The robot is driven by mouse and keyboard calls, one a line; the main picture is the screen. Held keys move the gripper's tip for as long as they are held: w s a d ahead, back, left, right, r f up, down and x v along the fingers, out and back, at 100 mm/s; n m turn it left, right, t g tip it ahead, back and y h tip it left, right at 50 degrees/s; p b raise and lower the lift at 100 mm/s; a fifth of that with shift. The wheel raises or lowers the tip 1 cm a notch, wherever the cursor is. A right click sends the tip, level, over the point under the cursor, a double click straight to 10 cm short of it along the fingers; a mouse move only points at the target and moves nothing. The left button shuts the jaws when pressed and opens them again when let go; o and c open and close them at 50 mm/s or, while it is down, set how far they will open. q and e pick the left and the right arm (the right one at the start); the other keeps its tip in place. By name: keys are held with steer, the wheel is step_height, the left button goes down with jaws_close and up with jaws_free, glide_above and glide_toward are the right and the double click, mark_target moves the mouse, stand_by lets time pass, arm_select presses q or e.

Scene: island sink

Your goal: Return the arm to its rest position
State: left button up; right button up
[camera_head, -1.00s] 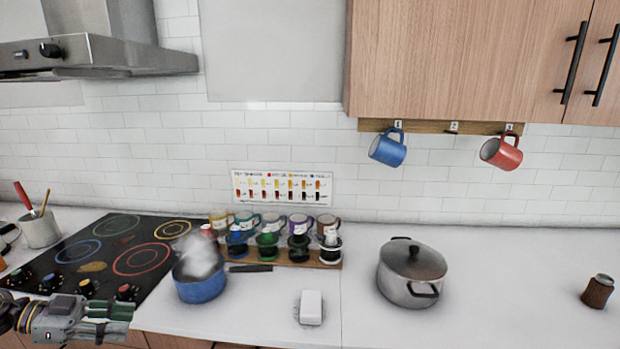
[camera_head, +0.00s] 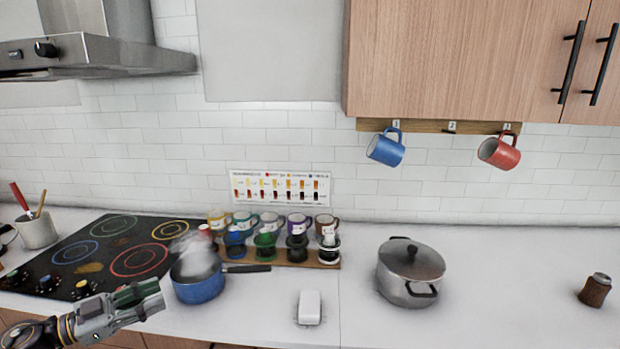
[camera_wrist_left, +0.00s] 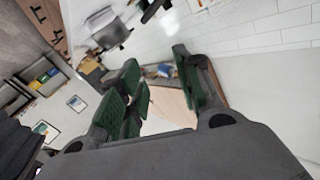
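My left gripper (camera_head: 146,301) shows at the lower left in the head view, in front of the stove's front edge and left of the blue saucepan. Its arm comes in from the lower left corner and tilts up to the right. In the left wrist view, the green-padded fingers (camera_wrist_left: 158,85) stand apart with nothing held between them. My right gripper is in neither view.
A steaming blue saucepan (camera_head: 199,289) stands close to the right of my left gripper. The black stove (camera_head: 90,257) lies behind it. A lidded grey pot (camera_head: 411,272) and a white block (camera_head: 309,307) stand on the counter. Counter right of the pot is mostly clear.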

arm_select(q)
steer(key=w+f+n+t+y, duration=0.2)
steer(key=w+n+t+y, duration=0.2)
steer(key=n+t+y, duration=0.5)
steer(key=s+d+f+n+g+y, duration=0.1)
steer(key=s+f+n+g+y, duration=0.25)
steer(key=f, duration=0.35)
steer(key=s+d+f+n+g+y, duration=0.2)
steer(key=s+f+g+y, duration=0.3)
steer(key=f, duration=0.2)
steer(key=s+d+f+m+g+h, duration=0.2)
steer(key=s+d+f+g, duration=0.15)
steer(key=s+d, duration=0.35)
steer(key=s+d+f+m+g+h, duration=0.1)
steer(key=s+d+f+g+h, duration=0.15)
steer(key=s+d+g, duration=0.4)
steer(key=s+a+f, duration=0.1)
steer(key=s+f, duration=0.1)
steer(key=f, duration=1.5)
steer(key=s+a+f, duration=0.1)
steer(key=s+f, duration=0.1)
steer(key=f, duration=1.5)
steer(key=s+a+f, duration=0.2)
steer(key=s+f, duration=0.7)
steer(key=s, duration=0.2)
steer(key=s+a+f+y, duration=0.1)
steer(key=s+a+f, duration=0.2)
steer(key=s+f, duration=0.7)
steer(key=shift+s+a+m, duration=0.35)
steer(key=shift+s, duration=0.1)
